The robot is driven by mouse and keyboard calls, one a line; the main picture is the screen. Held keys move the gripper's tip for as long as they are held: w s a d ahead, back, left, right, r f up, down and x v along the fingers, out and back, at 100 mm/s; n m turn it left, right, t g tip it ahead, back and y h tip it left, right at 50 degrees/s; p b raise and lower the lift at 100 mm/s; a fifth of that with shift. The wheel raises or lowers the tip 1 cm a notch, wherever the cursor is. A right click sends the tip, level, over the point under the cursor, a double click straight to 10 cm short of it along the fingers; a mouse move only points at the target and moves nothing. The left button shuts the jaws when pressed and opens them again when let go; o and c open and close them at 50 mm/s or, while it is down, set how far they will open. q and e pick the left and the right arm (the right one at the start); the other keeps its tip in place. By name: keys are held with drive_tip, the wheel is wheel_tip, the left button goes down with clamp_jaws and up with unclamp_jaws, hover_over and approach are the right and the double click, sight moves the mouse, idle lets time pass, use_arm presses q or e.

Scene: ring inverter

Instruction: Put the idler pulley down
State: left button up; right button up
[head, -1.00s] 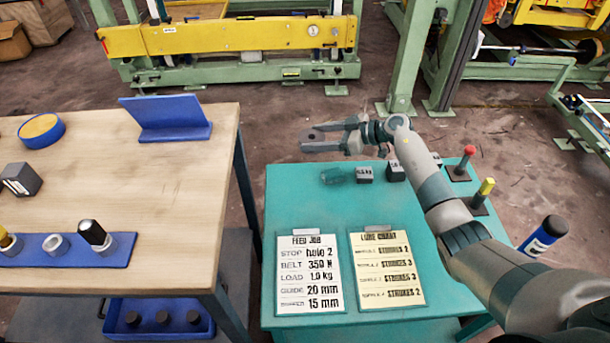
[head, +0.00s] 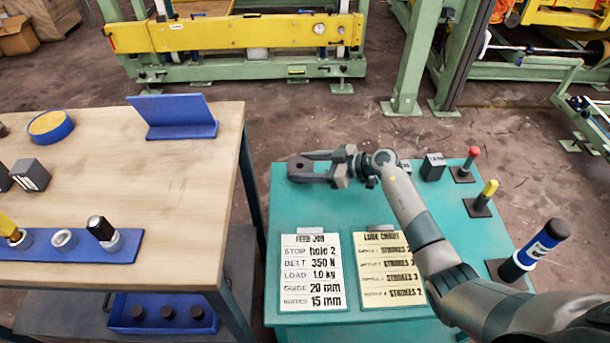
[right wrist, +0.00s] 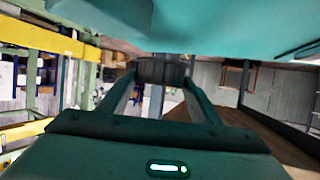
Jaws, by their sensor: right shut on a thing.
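The idler pulley (head: 299,163) is a dark grey round part with a hole in its top, at the far left corner of the teal table (head: 375,215). My right gripper (head: 308,167) reaches it from the right and is shut on it. In the right wrist view the dark pulley (right wrist: 162,70) sits between the two fingertips, close to the teal tabletop (right wrist: 215,28). I cannot tell whether it touches the surface. My left gripper is not in view.
Two paper charts (head: 313,272) lie in front. A wooden bench (head: 180,185) is at the left.

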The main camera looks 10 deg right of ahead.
drive_tip(key=shift+f, duration=0.4)
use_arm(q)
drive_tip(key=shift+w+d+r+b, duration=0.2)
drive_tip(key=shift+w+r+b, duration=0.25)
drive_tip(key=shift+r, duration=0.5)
use_arm(e)
drive_tip(key=shift+f, duration=1.45)
drive_tip(key=o, duration=1.5)
drive_tip(key=shift+f, duration=0.15)
drive_tip(key=shift+s+d, duration=0.1)
drive_tip(key=p+v, duration=0.1)
drive_tip(key=v, duration=0.9)
drive_tip(key=shift+v, duration=0.75)
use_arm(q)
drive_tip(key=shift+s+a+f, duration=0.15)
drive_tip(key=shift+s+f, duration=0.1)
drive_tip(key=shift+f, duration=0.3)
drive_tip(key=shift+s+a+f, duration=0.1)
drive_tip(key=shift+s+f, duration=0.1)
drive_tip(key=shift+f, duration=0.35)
use_arm(e)
drive_tip(key=shift+s+d, duration=0.1)
drive_tip(key=shift+s, duration=0.05)
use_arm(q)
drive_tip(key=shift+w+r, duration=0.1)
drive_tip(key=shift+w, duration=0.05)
